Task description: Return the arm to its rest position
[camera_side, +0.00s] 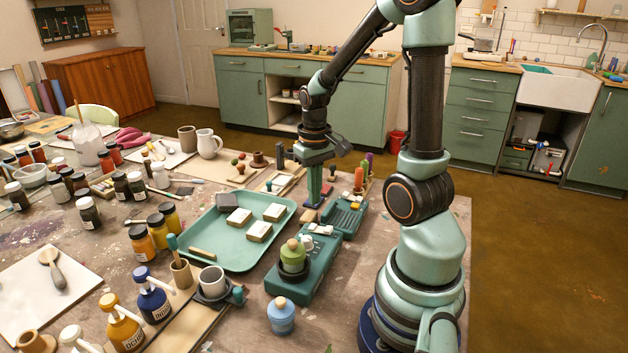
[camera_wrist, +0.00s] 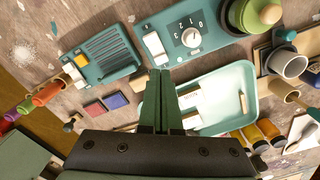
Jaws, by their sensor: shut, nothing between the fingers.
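My gripper (camera_side: 313,196) points straight down over the table, near the back right corner of the green tray (camera_side: 213,262) and left of a ribbed green device (camera_side: 345,216). Its fingers are shut together with nothing between them. In the wrist view my gripper (camera_wrist: 157,82) also shows closed, with the tray (camera_wrist: 243,76) just right of the fingers and the ribbed device (camera_wrist: 97,52) to the left. I cannot tell exactly how high the fingertips are above the table.
The tray holds several pale blocks. A green scale-like device (camera_side: 310,272) bears a green lidded jar (camera_side: 292,256). Red and blue pads (camera_wrist: 116,101) lie near the fingers. Pigment jars crowd the table's left side. A blue jar (camera_side: 282,316) stands at the front.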

